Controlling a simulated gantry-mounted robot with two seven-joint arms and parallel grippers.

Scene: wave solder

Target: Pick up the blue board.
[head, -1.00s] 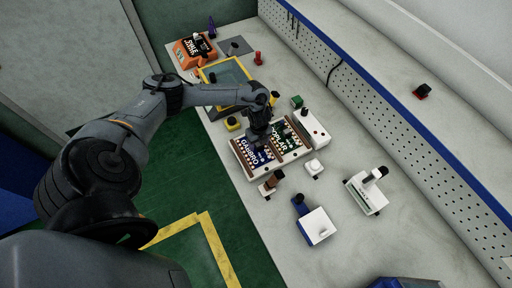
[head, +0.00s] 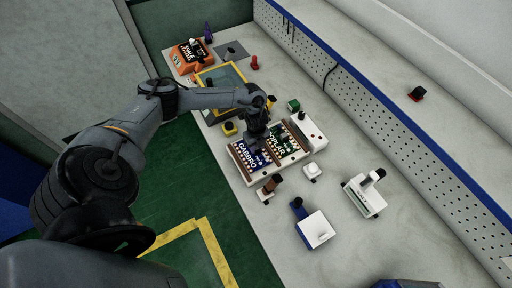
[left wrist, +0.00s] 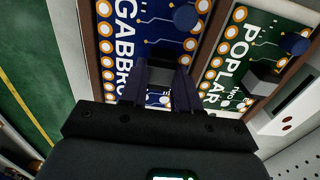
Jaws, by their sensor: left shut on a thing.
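The blue board (head: 243,160), marked GABBRO, is in the left part of the brown-and-white carrier (head: 241,173). It also shows in the left wrist view (left wrist: 130,40). My left gripper (left wrist: 162,78) is above the board, its fingers shut on the grey block that stands on the board. In the head view the left gripper (head: 258,143) hides part of the board. I cannot tell whether the board is lifted from the carrier. The green board (head: 283,141), marked POPLAR, is beside it on the right, with its own grey block (left wrist: 262,78).
A small white block (head: 312,170), a brown-topped piece (head: 268,189) and a blue-and-white device (head: 316,230) are nearer. A yellow-edged frame (head: 222,77) and an orange device (head: 190,55) stand farther back. The pegboard (head: 375,105) bounds the right side.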

